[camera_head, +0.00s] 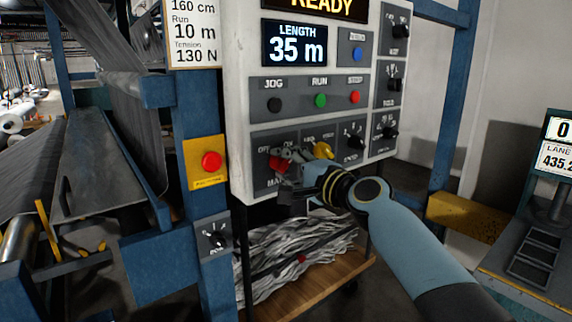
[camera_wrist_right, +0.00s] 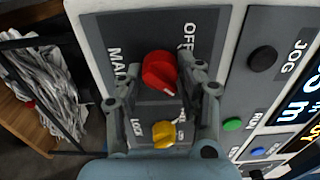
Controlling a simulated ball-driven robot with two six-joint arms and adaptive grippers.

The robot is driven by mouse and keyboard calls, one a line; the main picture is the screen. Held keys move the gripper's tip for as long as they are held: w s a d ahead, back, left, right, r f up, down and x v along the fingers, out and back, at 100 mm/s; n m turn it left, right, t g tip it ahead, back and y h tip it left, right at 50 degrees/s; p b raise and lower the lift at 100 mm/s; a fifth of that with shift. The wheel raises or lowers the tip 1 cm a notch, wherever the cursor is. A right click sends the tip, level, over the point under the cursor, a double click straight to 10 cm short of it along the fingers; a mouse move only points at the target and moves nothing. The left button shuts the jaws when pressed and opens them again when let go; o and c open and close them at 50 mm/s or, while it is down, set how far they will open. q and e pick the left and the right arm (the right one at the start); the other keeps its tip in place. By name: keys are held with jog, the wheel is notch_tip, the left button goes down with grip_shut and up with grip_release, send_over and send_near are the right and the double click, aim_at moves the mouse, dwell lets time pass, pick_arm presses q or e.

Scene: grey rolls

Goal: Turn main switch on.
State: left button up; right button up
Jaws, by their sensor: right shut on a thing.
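The main switch is a red rotary knob (camera_head: 277,163) at the lower left of the white control panel, above a partly hidden "MAIN" label. My right gripper (camera_head: 288,160) reaches it from below right and covers part of it. In the right wrist view the red knob (camera_wrist_right: 158,68) sits between the two grey fingers of my right gripper (camera_wrist_right: 158,80), which is shut on it. A short white mark shows on the knob's face. "OFF" is readable beside it; the opposite label is hidden. My left gripper is not in view.
A yellow knob (camera_head: 322,150) sits close to my right gripper. Black, green and red buttons (camera_head: 320,100) and several black knobs cover the panel. A red stop button (camera_head: 211,161) on a yellow plate is on the blue post. The display (camera_head: 295,45) reads 35 m.

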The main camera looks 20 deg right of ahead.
jog(key=o, duration=1.2)
jog(key=shift+c, duration=0.2)
jog(key=shift+s+d+f, duration=0.1)
jog(key=shift+s+d, duration=0.05)
jog(key=shift+s, duration=0.15)
jog(key=v, duration=1.1)
jog(key=shift+s, duration=0.2)
